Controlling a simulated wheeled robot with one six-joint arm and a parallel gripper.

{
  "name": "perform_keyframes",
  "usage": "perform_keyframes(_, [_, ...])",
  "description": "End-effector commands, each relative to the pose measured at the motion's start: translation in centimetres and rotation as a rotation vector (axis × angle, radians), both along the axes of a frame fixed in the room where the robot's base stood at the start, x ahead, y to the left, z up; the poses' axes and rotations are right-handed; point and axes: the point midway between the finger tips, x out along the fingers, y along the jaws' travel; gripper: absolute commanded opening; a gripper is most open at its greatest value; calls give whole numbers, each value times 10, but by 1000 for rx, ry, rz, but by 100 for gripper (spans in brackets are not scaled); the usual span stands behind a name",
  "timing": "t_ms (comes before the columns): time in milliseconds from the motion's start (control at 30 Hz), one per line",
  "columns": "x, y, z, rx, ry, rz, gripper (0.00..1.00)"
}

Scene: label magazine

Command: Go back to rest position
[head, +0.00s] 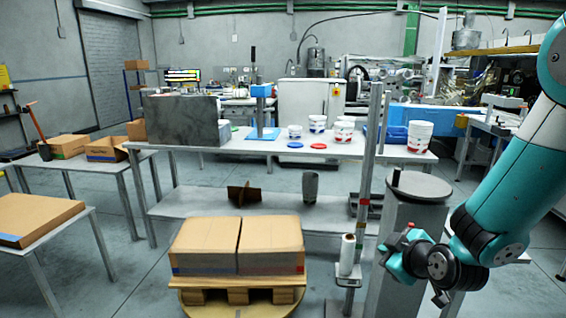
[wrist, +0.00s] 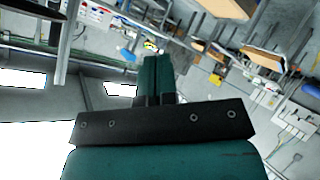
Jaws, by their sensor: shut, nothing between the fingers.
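My gripper (head: 396,262) is at the lower right of the head view, at the end of my teal and black arm, beside the grey pedestal (head: 408,222). In the wrist view my gripper (wrist: 155,62) shows its two teal fingers together, with nothing between them. The room behind it appears tilted in that view. Nothing is held, and my gripper looks apart from the furniture around it.
A pallet (head: 240,290) with cardboard boxes (head: 240,243) stands front centre. Behind it is a long table (head: 250,147) with white tubs (head: 420,136) and red and blue lids. A metal post (head: 368,170) stands left of my gripper. Floor between the left tables and pallet is clear.

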Motion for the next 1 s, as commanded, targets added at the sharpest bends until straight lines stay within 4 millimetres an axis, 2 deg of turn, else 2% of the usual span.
perform_keyframes(33, [-10,15,21,64,62,15,0])
perform_keyframes(167, [-51,51,55,214,282,42,0])
perform_keyframes(300, [-112,79,92,307,534,55,0])
perform_keyframes(433, [-176,91,121,325,758,40,0])
perform_keyframes(500, [-208,91,134,312,858,21,0])
perform_keyframes(600, [-244,88,146,282,966,-9,0])
perform_keyframes(700, [-267,83,153,254,1031,-35,0])
perform_keyframes(800, [-278,79,156,238,1062,-50,0])
perform_keyframes(1000, [-278,78,156,236,1064,-52,0])
